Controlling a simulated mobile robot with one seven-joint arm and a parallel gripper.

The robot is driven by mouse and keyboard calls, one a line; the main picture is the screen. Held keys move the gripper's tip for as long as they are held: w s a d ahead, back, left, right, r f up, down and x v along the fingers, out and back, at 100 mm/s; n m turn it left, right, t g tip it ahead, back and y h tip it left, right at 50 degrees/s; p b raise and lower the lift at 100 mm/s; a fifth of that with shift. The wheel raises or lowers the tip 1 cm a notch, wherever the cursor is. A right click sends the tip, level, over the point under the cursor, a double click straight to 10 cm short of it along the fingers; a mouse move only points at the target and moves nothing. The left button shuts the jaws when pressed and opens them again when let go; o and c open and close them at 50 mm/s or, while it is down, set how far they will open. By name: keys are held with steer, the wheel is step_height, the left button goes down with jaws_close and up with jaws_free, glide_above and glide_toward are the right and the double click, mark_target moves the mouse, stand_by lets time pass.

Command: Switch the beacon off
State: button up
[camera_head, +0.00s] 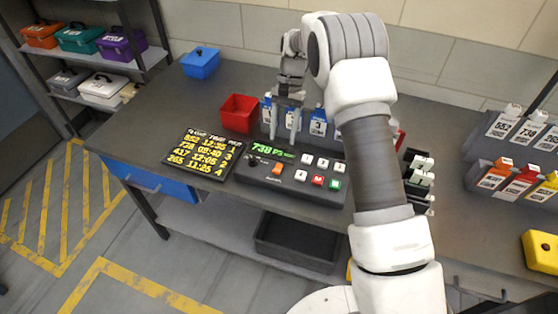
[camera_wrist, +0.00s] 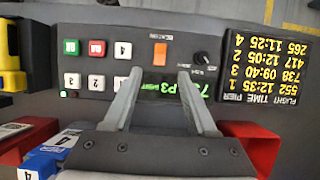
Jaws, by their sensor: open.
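The control panel (camera_head: 300,178) lies on the counter, with a green-lit display (camera_head: 272,152), several push buttons and a black knob (camera_wrist: 203,58). The orange rocker switch (camera_head: 277,169) sits on the panel between the knob and the buttons. It also shows in the wrist view (camera_wrist: 160,54), under a small label that seems to read BEACON. My gripper (camera_head: 286,128) is open and empty, pointing down over the back of the panel. In the wrist view its fingertips (camera_wrist: 159,76) flank the display, just short of the switch. I cannot tell which way the rocker is tipped.
A black flight board (camera_head: 203,153) lies left of the panel. A blue box (camera_head: 201,62) is at the back left. A yellow block (camera_head: 541,252) sits at the far right.

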mark_target(278, 167)
steer(key=x, duration=0.9)
steer(key=shift+w, duration=0.1)
jaws_close()
